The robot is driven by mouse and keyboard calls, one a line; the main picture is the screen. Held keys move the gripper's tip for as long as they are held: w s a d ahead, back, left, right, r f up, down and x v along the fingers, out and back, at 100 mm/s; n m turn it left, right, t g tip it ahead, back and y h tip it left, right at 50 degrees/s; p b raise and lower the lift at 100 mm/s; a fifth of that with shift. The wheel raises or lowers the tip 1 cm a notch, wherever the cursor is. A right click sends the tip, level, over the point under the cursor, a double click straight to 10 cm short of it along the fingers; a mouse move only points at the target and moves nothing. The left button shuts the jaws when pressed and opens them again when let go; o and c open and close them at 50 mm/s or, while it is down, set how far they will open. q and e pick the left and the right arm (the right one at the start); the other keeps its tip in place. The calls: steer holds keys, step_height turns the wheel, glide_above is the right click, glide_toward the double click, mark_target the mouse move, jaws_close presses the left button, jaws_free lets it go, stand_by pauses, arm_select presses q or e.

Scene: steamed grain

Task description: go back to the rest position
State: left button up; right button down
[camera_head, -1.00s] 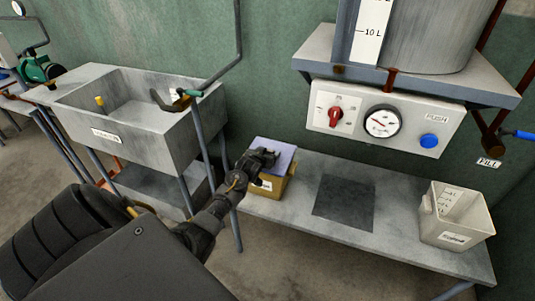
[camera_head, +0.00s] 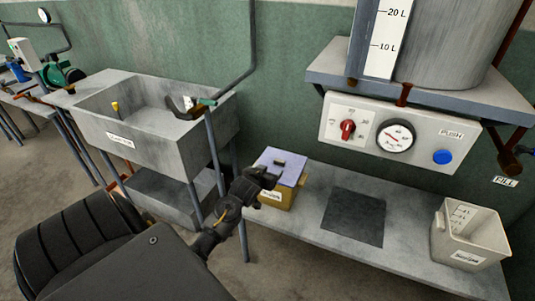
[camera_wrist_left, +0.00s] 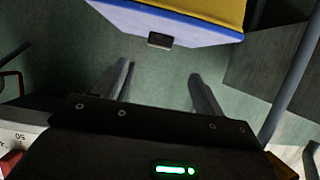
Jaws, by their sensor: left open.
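My left gripper (camera_head: 264,177) is in the middle of the head view, in front of a yellow box with a pale blue lid (camera_head: 283,164). The box stands on the left end of the grey bench. In the left wrist view the two fingers (camera_wrist_left: 160,88) are spread apart with nothing between them. The box's blue lid (camera_wrist_left: 190,28) and its dark knob (camera_wrist_left: 160,41) show beyond the fingertips, apart from them. My right gripper is not in view.
A concrete sink (camera_head: 190,145) stands at left. A control panel with red knob, gauge and blue button (camera_head: 442,157) hangs under a tank (camera_head: 440,50). A pale measuring container (camera_head: 470,238) stands at the bench's right end, beyond a dark plate (camera_head: 353,217).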

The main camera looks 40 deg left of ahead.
arm_select(q)
steer(key=shift+s+d+r, duration=0.1)
steer(key=shift+s+r, duration=0.05)
steer(key=shift+s, duration=0.15)
steer(key=s+d+f+m+g+h, duration=0.15)
steer(key=s+d+f, duration=0.35)
steer(key=f, duration=0.6)
steer(key=s+d+f+m+g+h, duration=0.1)
steer(key=s+d+f+g, duration=0.15)
steer(key=s+f, duration=0.6)
steer(key=s+d+f+m+g+h, duration=0.1)
steer(key=s+d+f+g, duration=0.2)
steer(key=f, duration=1)
steer(key=s+d+f+m+g, duration=0.1)
steer(key=s+d+f, duration=0.2)
steer(key=s, duration=0.8)
steer(key=s+d+f+m+g, duration=0.1)
steer(key=s+d+f+g, duration=0.1)
steer(key=s+d+f, duration=0.2)
steer(key=s+d+f+m+g, duration=0.1)
steer(key=s+d+f, duration=0.2)
steer(key=s, duration=1.5)
step_height(320, 180, down, 5)
steer(key=shift+d+r+g+h, duration=0.1)
steer(key=shift+d+g+h, duration=0.1)
steer(key=shift+g+h, duration=0.25)
